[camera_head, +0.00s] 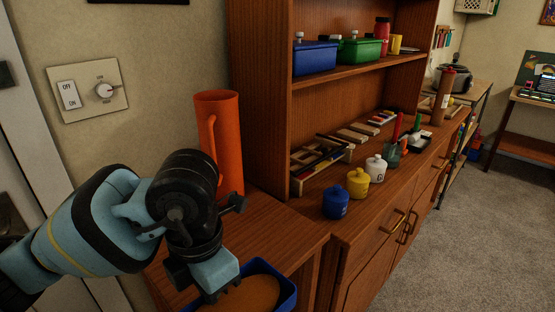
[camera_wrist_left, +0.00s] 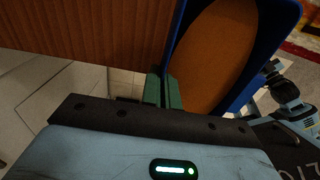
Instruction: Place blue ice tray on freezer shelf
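The blue tray (camera_head: 289,291) is at the bottom of the head view, cut off by the frame edge, with an orange-brown oval surface inside. In the left wrist view the tray (camera_wrist_left: 268,65) fills the upper right, tilted in the picture. My left gripper (camera_head: 205,292) is at the tray's left side in the head view. In the wrist view its green fingers (camera_wrist_left: 162,88) are close together with the tray's wall between them. I cannot tell if the tray is clear of the wooden top. No freezer shelf can be made out.
An orange pitcher (camera_head: 225,140) stands on the wooden top (camera_head: 262,232) behind my left arm. A wooden cabinet (camera_head: 262,80) holds blue and green boxes, small jars and several loose items. Grey carpet (camera_head: 450,230) on the right is clear.

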